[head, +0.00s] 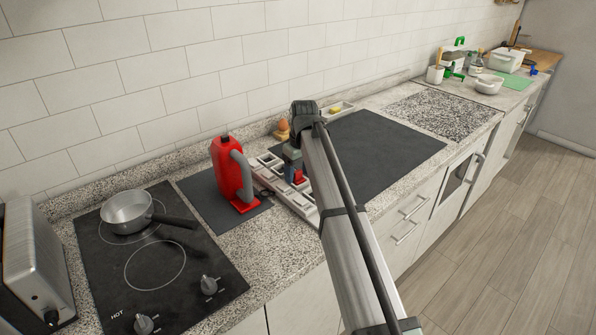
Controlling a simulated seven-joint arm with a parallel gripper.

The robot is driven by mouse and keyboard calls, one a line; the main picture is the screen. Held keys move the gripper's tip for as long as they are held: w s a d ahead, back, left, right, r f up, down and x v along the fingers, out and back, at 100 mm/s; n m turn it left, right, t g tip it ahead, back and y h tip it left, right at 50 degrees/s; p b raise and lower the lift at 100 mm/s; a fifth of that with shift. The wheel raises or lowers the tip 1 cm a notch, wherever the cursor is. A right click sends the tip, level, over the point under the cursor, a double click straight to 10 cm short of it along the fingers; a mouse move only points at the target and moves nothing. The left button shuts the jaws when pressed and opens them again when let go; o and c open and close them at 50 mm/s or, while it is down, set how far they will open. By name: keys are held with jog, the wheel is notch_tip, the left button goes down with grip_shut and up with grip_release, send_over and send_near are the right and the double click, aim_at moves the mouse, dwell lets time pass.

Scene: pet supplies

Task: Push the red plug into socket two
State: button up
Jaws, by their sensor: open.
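A white socket strip (301,205) lies slantwise on the counter, with several recessed sockets along it. I cannot read any numbers, so I cannot tell which one is socket two. My gripper (294,174) points down over the strip's right side, partly hidden by my own arm. Its jaws are open. A small red piece (298,177), likely the red plug, shows at the fingertips; whether it touches the gripper or sits in a socket I cannot tell.
A red appliance with a grey handle (228,170) stands close left of the strip. A saucepan (128,212) sits on the black hob (190,262). An egg in a cup (282,131) and a small dish (343,113) stand behind. A dark mat (392,150) lies clear to the right.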

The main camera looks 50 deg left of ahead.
aim_at(301, 181)
notch_tip(301, 181, up, 12)
jog(key=d, duration=0.1)
jog(key=shift+d, duration=0.25)
dwell(0.4)
